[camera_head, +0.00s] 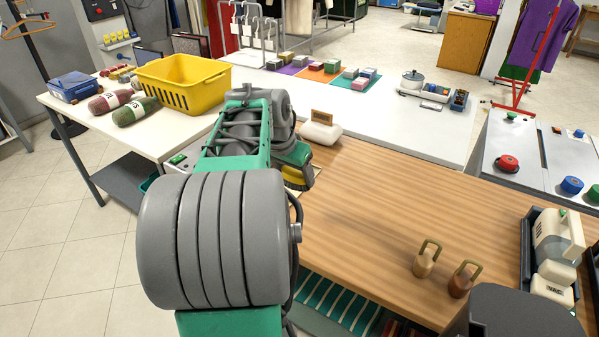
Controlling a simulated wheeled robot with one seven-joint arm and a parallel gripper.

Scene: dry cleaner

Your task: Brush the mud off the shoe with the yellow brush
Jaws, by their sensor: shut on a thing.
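My gripper (293,160) is over the left end of the wooden counter, at the far end of my green and grey arm. It is shut on a yellow thing with a dark underside, which looks like the yellow brush (297,179). The brush is low, close to the counter top; I cannot tell whether it touches anything. I cannot make out the shoe or any mud; my arm hides the counter's left edge.
A white pad with a brown block (321,131) lies just beyond my gripper. A yellow basket (183,82) stands on the white table at left. Two small weights (425,263) stand front right on the wooden counter (375,205), whose middle is clear.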

